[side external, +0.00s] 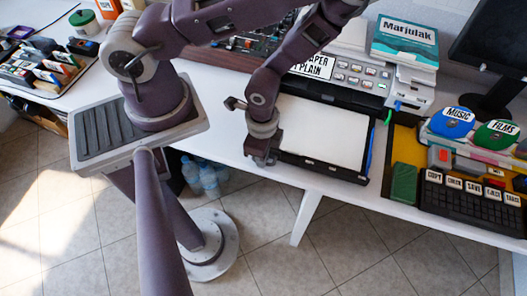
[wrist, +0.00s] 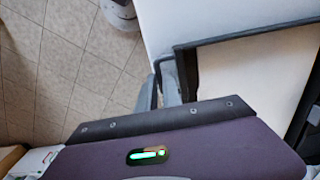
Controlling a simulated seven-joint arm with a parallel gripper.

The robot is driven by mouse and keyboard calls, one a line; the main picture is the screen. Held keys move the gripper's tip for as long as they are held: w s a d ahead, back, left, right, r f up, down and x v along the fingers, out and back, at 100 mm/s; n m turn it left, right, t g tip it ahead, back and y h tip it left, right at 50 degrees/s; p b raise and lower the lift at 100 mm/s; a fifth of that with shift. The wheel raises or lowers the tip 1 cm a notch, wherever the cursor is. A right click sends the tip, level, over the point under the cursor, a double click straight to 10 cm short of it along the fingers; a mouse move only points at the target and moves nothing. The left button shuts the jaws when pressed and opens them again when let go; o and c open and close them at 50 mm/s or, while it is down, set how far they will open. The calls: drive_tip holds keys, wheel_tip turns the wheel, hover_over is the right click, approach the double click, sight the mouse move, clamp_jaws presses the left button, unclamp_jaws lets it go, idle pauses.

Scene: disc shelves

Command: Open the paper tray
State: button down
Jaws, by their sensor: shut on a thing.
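The paper tray (side external: 325,172) is a flat black-rimmed tray with a large white sheet (side external: 322,130) in it. It extends out from below the machine labelled "PAPER PLAIN" (side external: 312,66), toward the front edge of the white table. My gripper (side external: 262,160) points down at the tray's front left corner. In the wrist view, my gripper's fingers (wrist: 168,82) are close together at the corner of the tray's dark rim (wrist: 235,37), shut on it. The exact contact is partly hidden by the gripper body.
A blue pen (side external: 370,152) lies along the tray's right side. Right of it are a green block (side external: 404,184), a black labelled keypad (side external: 470,205) and round MUSIC (side external: 452,122) and FILMS (side external: 496,133) pieces. Tiled floor lies below the table's front edge.

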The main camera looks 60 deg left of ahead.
drive_tip(key=c, duration=1.8)
unclamp_jaws()
wheel_tip(320, 180, up, 7)
drive_tip(key=shift+w, duration=0.1)
